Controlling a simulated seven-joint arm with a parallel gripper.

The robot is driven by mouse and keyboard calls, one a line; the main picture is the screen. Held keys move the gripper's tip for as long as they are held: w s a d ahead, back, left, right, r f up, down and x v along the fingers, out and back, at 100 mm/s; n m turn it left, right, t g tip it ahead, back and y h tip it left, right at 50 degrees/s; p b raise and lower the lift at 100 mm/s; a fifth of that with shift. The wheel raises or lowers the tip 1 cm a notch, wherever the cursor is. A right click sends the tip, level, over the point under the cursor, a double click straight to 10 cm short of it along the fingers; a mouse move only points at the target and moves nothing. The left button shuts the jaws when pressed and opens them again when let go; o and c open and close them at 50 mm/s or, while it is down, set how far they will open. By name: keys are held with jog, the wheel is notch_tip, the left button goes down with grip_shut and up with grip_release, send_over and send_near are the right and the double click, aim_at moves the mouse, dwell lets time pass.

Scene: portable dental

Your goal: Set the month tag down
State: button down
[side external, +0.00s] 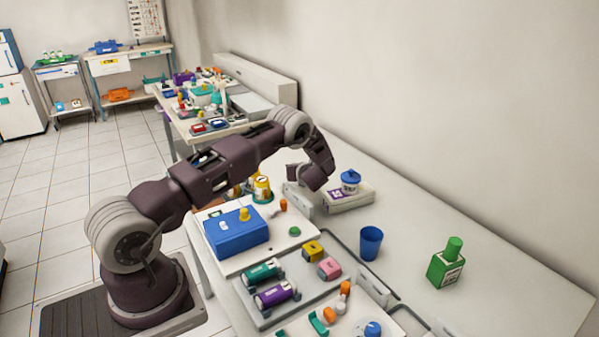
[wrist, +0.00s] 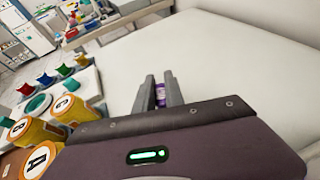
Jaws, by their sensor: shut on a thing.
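In the wrist view my gripper (wrist: 160,88) is shut on a small purple thing, which I take to be the month tag (wrist: 161,96). Only a narrow strip of the tag shows between the two grey fingers, and its face cannot be read. The fingers and tag are above or near a bare white surface (wrist: 215,55); the height of the tag cannot be told. In the side external view my gripper (side external: 308,178) is over the far part of the long white table (side external: 480,250), and the tag cannot be made out there.
Yellow lettered jars (wrist: 73,108) and coloured spools (wrist: 45,80) stand left of my gripper. A box (side external: 348,198) with a blue-lidded jar (side external: 350,181) is right of it. A blue cup (side external: 371,242) and green bottle (side external: 446,264) stand nearer. The right table is mostly clear.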

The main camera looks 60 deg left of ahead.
jog(key=shift+f, duration=0.6)
jog(key=shift+f, duration=0.1)
jog(key=c, duration=1.4)
grip_release()
